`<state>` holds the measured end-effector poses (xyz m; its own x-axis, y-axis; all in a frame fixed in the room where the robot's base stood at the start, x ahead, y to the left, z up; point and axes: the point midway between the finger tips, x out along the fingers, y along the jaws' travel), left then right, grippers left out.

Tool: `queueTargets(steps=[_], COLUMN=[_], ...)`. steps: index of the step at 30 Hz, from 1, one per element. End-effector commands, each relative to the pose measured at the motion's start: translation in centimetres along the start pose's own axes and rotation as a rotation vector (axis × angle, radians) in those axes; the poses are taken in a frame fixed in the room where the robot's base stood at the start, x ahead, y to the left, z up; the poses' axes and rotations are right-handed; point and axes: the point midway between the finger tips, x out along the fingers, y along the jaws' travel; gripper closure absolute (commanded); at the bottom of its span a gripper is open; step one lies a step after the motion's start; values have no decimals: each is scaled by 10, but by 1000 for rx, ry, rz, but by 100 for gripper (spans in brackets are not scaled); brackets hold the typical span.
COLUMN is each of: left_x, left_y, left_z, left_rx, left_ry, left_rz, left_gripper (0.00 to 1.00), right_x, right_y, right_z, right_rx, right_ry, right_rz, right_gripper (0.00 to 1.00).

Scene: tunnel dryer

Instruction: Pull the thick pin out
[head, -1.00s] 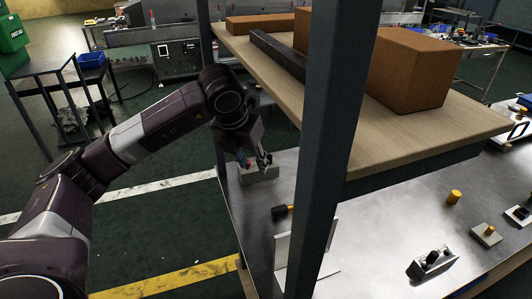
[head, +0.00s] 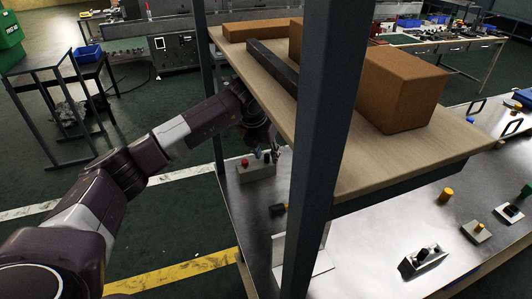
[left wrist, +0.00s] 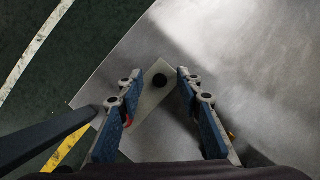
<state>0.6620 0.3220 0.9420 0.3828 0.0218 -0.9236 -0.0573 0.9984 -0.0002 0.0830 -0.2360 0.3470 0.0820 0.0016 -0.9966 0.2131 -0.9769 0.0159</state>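A pale block (head: 256,172) stands on the metal table behind the post, with a red-topped pin (head: 244,162), a blue-topped one (head: 257,154) and a black one (head: 267,157) on it. In the left wrist view the black round pin top (left wrist: 160,80) shows on the pale block (left wrist: 150,102), between my left fingers and apart from both. My left gripper (left wrist: 157,76) is open and empty above it. In the head view the gripper (head: 275,151) is small and partly dark at the block's right end. I cannot tell which pin is the thick one. My right gripper is out of view.
A grey post (head: 325,130) and a wooden shelf (head: 340,150) with brown boxes (head: 400,90) stand close to my left arm. A grey block with a black knob (head: 423,260) and a yellow knob (head: 447,194) are on the table at right.

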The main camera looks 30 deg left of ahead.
Motion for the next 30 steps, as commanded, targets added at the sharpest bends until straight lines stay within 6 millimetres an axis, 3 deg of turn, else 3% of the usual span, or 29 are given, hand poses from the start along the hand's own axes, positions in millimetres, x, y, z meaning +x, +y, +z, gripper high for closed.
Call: queueTargets(steps=[6,15,18,19,22,30], left_x=[1,0,0,0,0,-1], left_y=[0,0,0,0,0,0], left_z=[0,0,0,0,0,0], left_rx=[0,0,0,0,0,0], left_ry=[0,1,1,1,1,0], left_rz=[0,0,0,0,0,0], left_gripper=[67,100,100,90,100,100], right_x=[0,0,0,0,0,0], right_y=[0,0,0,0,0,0], right_z=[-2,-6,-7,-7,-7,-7], right_rx=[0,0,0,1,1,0], right_ry=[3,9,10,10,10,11], right_rz=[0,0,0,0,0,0], right_gripper=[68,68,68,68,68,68])
